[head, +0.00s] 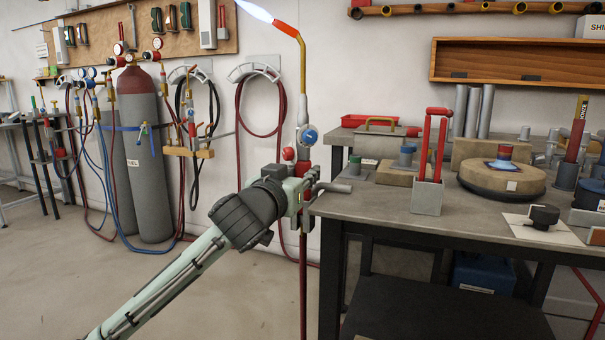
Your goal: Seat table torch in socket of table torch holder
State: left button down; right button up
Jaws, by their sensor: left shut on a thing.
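The table torch (303,106) stands upright, with a bent brass neck, a red tip and a blue-white flame pointing up and left. It has a pale handle, a blue gauge and a red hose hanging down. My left gripper (303,188) is shut on its lower part, just off the table's left edge. A grey block with upright red rods (428,196) stands near the table's front left and looks like the table torch holder. The torch is apart from it, to its left. Its socket cannot be made out. My right gripper is not in view.
The workbench (385,212) also holds a round brown turntable (500,179), a black knob on a pale plate (543,216), a red tray (368,121) and grey cylinders. Gas cylinders (146,165) and hoses stand at the left wall. Floor at left is clear.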

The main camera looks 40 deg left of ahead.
pick_arm(q)
jog(key=shift+f+b, duration=0.3)
jog(key=shift+f, duration=0.15)
dwell(0.6)
jog(key=c, duration=1.2)
grip_release()
jog(key=shift+o, duration=0.3)
jog(key=shift+f, duration=0.25)
jog(key=shift+s, duration=0.1)
